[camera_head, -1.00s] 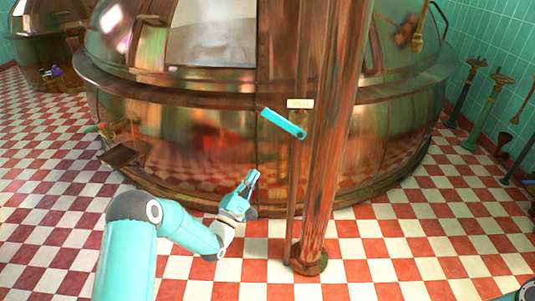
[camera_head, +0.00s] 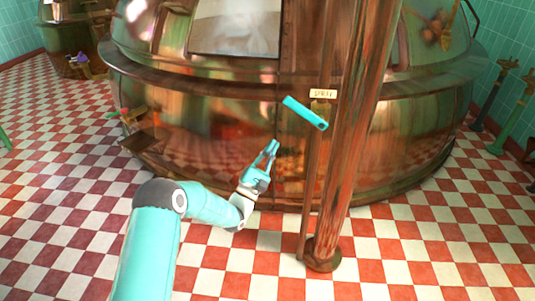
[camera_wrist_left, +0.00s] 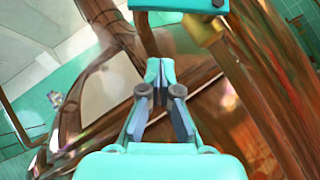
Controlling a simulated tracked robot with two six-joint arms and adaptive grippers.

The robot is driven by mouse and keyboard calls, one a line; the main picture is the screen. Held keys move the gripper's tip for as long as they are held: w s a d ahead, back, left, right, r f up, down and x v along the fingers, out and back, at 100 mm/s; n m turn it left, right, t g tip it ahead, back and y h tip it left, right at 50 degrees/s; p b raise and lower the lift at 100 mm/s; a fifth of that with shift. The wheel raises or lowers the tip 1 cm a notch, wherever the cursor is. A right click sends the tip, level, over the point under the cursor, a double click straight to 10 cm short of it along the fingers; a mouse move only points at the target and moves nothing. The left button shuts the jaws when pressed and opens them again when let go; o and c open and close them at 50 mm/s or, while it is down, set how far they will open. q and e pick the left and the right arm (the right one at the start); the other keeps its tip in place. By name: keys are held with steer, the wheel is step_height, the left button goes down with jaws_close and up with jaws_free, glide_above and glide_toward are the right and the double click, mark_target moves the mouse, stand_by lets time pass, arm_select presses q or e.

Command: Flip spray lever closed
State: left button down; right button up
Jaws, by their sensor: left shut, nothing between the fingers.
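The turquoise spray lever (camera_head: 305,113) is mounted on a thin copper pipe beside the thick post. It slants, with its left end higher than its right end. My right gripper is not in view.
The large copper kettle (camera_head: 215,120) fills the area behind the lever. A thick copper post (camera_head: 352,140) stands right of the lever. A small wooden box (camera_head: 140,142) is at the kettle's left. Checkered floor (camera_head: 70,200) is open at left.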

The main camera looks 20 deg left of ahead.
mark_target(306, 114)
arm_select(q)
steer(key=w+d+r, duration=0.3)
steer(key=w+r, duration=0.2)
steer(key=r, duration=0.1)
steer(key=shift+w+d+r, duration=0.15)
steer(key=shift+d+r, duration=0.05)
steer(key=shift+r, duration=0.15)
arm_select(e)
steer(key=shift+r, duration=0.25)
arm_select(q)
steer(key=shift+a, duration=0.1)
